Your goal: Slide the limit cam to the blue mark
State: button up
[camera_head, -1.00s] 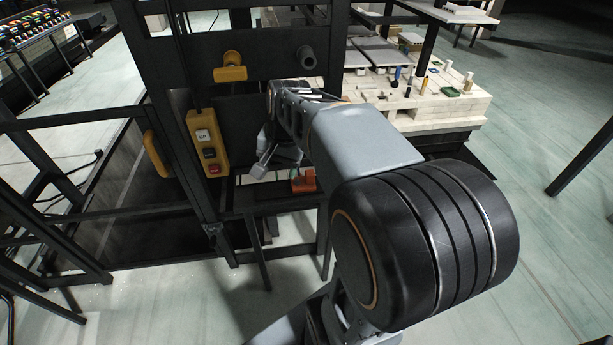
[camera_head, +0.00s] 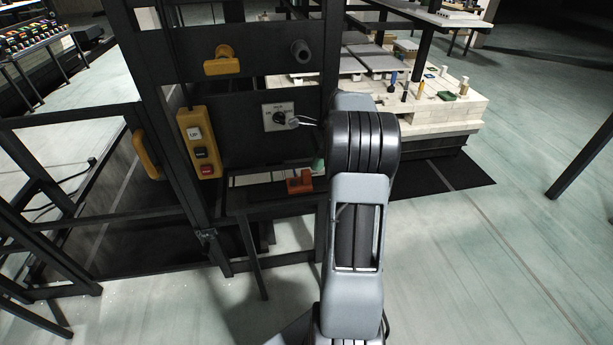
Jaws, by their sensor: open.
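An orange block (camera_head: 300,182) sits on a dark horizontal rail (camera_head: 262,188) low on the black frame; it looks like the limit cam, but I cannot be sure. A small green patch (camera_head: 318,165) shows just above and right of it, partly behind my arm. I cannot make out a blue mark on the rail; the rail's right part is hidden by my arm.
A brick-topped kiln car (camera_head: 436,112) stands behind right.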

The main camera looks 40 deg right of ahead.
aim_at(308, 171)
jog(key=x, duration=0.7)
jog(key=shift+f, duration=0.1)
grip_shut()
dwell(0.5)
